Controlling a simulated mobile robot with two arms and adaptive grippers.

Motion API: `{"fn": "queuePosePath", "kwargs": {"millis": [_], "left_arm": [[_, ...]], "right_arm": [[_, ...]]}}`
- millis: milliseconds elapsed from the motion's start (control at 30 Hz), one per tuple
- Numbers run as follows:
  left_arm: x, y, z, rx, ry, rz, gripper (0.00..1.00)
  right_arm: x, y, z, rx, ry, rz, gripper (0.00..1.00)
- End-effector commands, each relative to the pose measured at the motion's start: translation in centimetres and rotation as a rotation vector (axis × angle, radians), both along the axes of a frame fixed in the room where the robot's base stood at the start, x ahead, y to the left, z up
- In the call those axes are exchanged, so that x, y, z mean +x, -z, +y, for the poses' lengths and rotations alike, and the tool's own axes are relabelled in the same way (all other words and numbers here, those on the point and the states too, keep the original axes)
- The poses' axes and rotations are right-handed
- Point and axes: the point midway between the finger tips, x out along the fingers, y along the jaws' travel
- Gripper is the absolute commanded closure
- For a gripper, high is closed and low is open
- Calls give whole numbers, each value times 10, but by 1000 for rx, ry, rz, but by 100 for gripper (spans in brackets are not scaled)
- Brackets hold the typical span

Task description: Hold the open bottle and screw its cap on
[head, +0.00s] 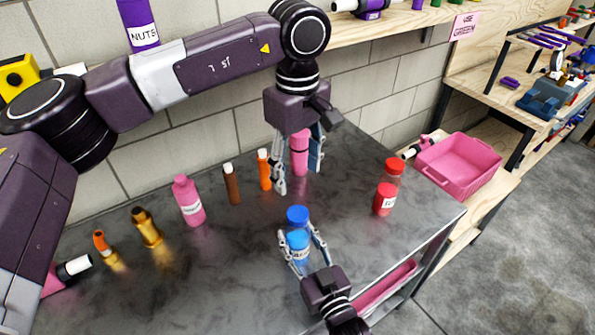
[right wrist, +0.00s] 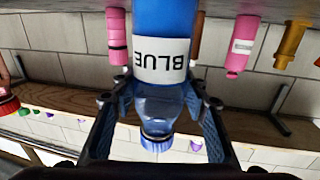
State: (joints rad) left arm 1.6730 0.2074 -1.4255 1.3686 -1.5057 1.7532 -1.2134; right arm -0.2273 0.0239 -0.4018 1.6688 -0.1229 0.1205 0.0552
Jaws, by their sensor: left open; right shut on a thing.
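The blue bottle (head: 298,248) stands upright near the front of the metal table, with a clear upper part. A blue cap (head: 297,215) shows at its top; I cannot tell how tightly it sits. My right gripper (head: 300,241) is shut on the bottle from the front. In the right wrist view the bottle (right wrist: 160,22) appears upside down, its BLUE label inverted, with the cap (right wrist: 157,141) below the clear part between my fingers (right wrist: 158,97). My left gripper (head: 298,178) is open, pointing down, above and behind the bottle, apart from it.
A pink bottle (head: 299,160) stands behind my left fingers. Orange (head: 264,172), brown (head: 232,185), pink (head: 188,202) and gold (head: 147,230) containers stand to the left. A red bottle (head: 385,201) stands right, near a pink crate (head: 468,182). The table (head: 225,285) is clear at front left.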

Motion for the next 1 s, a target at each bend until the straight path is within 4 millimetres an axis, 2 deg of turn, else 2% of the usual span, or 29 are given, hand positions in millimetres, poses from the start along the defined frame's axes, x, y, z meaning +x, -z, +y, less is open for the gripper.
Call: {"fn": "queuePosePath", "kwargs": {"millis": [33, 200, 567, 667, 1000], "left_arm": [[0, 0, 0, 0, 0, 0, 46], [0, 1, 0, 0, 0, 0, 46], [0, 1, 0, 0, 0, 0, 46], [0, 1, 0, 0, 0, 0, 46], [0, 1, 0, 0, 0, 0, 46]], "right_arm": [[0, 0, 0, 0, 0, 0, 55], [0, 0, 0, 0, 0, 0, 38], [-5, 1, -2, 0, 0, 1, 38], [-16, 1, -7, -1, 0, 2, 38], [-78, 2, -34, -1, 0, 4, 38]]}}
